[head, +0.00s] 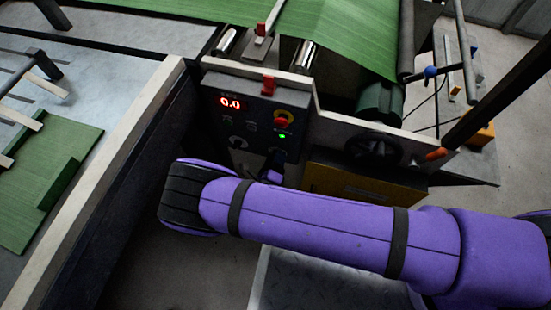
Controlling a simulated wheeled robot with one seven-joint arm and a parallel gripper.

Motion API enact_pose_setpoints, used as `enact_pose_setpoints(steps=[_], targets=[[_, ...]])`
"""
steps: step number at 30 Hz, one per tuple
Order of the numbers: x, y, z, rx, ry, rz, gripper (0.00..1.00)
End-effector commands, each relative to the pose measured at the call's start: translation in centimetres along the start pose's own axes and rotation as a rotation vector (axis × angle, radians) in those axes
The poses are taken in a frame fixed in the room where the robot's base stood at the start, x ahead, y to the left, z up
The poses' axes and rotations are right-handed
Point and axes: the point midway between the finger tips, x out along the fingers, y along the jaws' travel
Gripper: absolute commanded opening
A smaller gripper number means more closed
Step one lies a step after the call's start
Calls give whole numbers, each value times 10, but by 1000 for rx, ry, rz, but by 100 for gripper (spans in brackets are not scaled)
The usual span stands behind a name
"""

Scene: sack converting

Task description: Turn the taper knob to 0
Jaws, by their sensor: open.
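The control panel (257,118) is a dark box with a red lit display (230,102) that appears to read 0.0. A knob with a pale mark (238,142) sits low on its left side; its label and exact setting are too small to read. I cannot tell for certain which control is the taper knob. My gripper (276,158) is a small dark shape at the panel's lower right, open, mostly hidden behind my purple arm. Whether it touches a knob there is not visible.
A red button on yellow (282,119) and a green light (282,136) are on the panel's right. A black handwheel (373,148) stands to the right, above a yellow box (365,187). Green web (345,35) runs over rollers behind. A pale rail (95,185) borders the left.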

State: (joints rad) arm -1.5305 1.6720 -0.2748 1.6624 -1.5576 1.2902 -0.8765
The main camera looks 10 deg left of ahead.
Motion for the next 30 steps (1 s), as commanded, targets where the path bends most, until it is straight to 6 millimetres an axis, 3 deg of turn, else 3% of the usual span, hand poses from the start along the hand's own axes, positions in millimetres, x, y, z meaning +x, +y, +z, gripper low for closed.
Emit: enact_pose_setpoints(steps=[5,18,24,30], targets=[[-18,1,1,0,-2,3,56],[-93,0,1,0,-2,2,56],[-106,0,0,0,0,0,56],[-108,0,0,0,0,0,56]])
